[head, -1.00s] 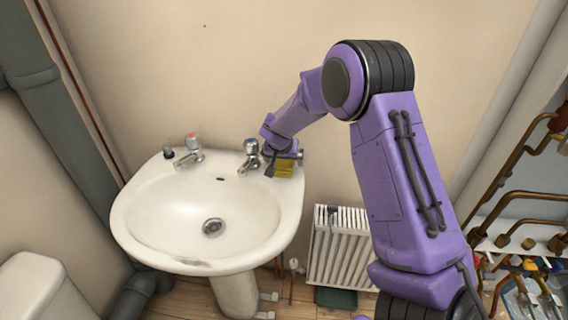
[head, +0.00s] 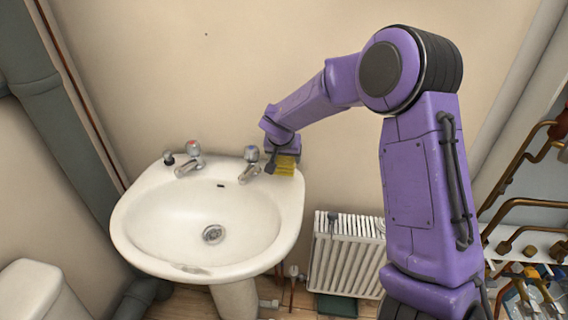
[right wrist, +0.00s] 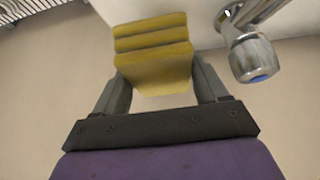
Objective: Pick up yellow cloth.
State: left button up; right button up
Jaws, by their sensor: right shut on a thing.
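The yellow cloth (head: 286,165) is folded in layers at the back right corner of the white sink (head: 128,222). My right gripper (head: 277,166) is shut on it, coming down from above. In the right wrist view the cloth (right wrist: 153,52) sits between the two grey fingers (right wrist: 158,88), which press on its sides. I cannot tell whether the cloth still touches the sink rim. My left gripper is not in view.
A blue-marked tap (head: 250,160) stands just left of my right gripper, close to it in the right wrist view (right wrist: 250,55). A red-marked tap (head: 190,158) is farther left. A radiator (head: 345,255) is below right, and copper pipes (head: 525,205) are at the far right.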

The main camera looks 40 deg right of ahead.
jog(key=s+a+r+p, duration=0.7)
jog(key=s+r, duration=0.1)
jog(key=s, duration=0.2)
jog(key=shift+a, duration=0.1)
